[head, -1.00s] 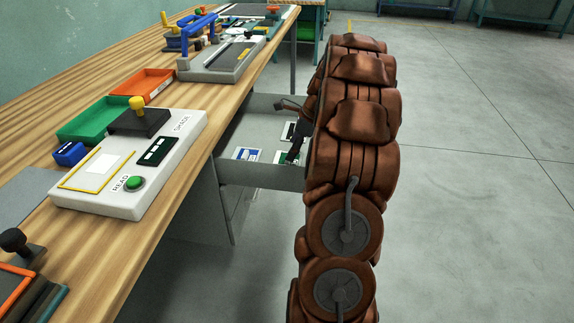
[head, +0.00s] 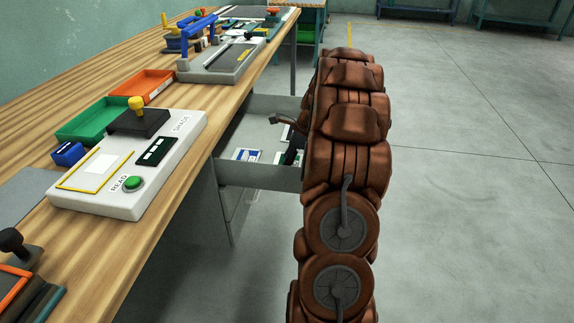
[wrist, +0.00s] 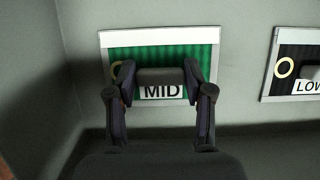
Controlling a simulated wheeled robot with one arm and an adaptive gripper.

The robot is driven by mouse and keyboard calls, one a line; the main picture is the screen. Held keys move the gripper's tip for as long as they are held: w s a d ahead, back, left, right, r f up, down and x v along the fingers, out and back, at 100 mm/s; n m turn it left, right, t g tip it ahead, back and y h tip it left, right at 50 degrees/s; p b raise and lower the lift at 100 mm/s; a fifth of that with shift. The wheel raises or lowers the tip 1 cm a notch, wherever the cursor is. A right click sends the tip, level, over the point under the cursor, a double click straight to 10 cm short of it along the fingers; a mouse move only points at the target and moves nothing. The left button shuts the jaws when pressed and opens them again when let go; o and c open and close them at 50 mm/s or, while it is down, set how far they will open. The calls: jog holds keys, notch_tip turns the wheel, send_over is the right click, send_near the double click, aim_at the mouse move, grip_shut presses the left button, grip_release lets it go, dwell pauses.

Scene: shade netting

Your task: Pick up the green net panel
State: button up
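The green net panel (wrist: 160,53) lies in the grey open drawer (head: 262,174). In the wrist view it is a green ribbed rectangle with a pale frame, a "MID" label, a ring at its left and a dark grey grip block (wrist: 161,76). My gripper (wrist: 159,72) is over the panel, its two fingers spread on either side of the block. I cannot tell whether the fingers touch it. In the head view my arm hides most of the panel and the gripper.
A black panel labelled "LOW" (wrist: 300,60) lies right of the green one. A blue-and-white panel (head: 246,155) is also in the drawer. The drawer's walls surround the gripper. The wooden bench (head: 160,205) stands left with a reader device (head: 118,195); open floor lies right.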

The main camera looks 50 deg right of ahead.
jog(key=c, duration=0.6)
jog(key=shift+o, duration=0.2)
